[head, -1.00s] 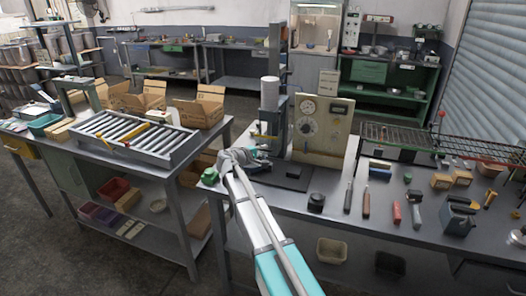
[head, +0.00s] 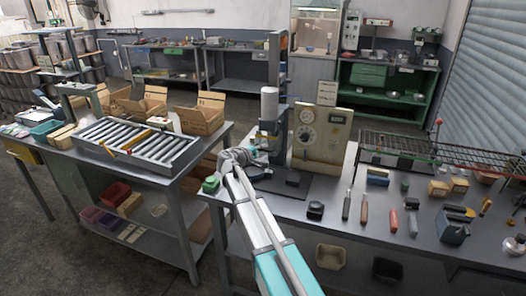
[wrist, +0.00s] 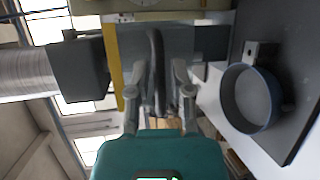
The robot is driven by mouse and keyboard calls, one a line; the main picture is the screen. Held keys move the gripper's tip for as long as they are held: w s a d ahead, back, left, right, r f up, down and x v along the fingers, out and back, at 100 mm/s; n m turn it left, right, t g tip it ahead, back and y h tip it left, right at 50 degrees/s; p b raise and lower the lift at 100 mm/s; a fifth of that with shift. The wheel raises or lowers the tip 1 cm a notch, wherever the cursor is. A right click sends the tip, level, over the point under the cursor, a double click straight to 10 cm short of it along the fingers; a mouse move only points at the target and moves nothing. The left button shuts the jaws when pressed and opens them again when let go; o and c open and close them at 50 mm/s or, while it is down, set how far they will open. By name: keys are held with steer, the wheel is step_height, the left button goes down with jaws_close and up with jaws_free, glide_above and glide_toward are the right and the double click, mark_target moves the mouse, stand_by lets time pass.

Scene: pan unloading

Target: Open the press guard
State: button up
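The press (head: 268,112) stands on the bench in the head view, with a pale cylinder at its top and a dark base plate. Its guard (wrist: 132,58) seems to be the grey panel edged with a yellow strip in the wrist view. A dark curved handle (wrist: 157,72) runs in front of that panel. My gripper (wrist: 158,72) has its two fingers apart, one on each side of the handle, with gaps visible. In the head view my gripper (head: 240,157) is at the press's left front, and its fingertips are too small to make out. How far the guard stands open is unclear.
A beige panel with a dial (head: 322,133) stands right of the press. A green button box (head: 210,184) sits on the bench's left corner. A round pan (wrist: 252,98) lies beside the fingers in the wrist view. A roller conveyor (head: 137,140) stands left.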

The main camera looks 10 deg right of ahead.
steer(key=shift+o, duration=0.6)
steer(key=shift+f, duration=0.2)
step_height(320, 180, down, 7)
steer(key=b, duration=0.7)
steer(key=r+p+v, duration=0.1)
steer(key=p+v, duration=0.1)
steer(key=v, duration=1.2)
steer(key=s+d+f+m+g+y+b, duration=0.2)
steer(key=s+d+f+m+g, duration=0.1)
steer(key=s+d+f, duration=0.2)
steer(key=s+d+f+m+g+y+b, duration=0.2)
steer(key=s+d+f, duration=0.3)
steer(key=s+f, duration=0.5)
steer(key=shift+f+m+g+y+b, duration=0.3)
steer(key=shift+f+m+g+b, duration=0.15)
steer(key=shift+b, duration=0.2)
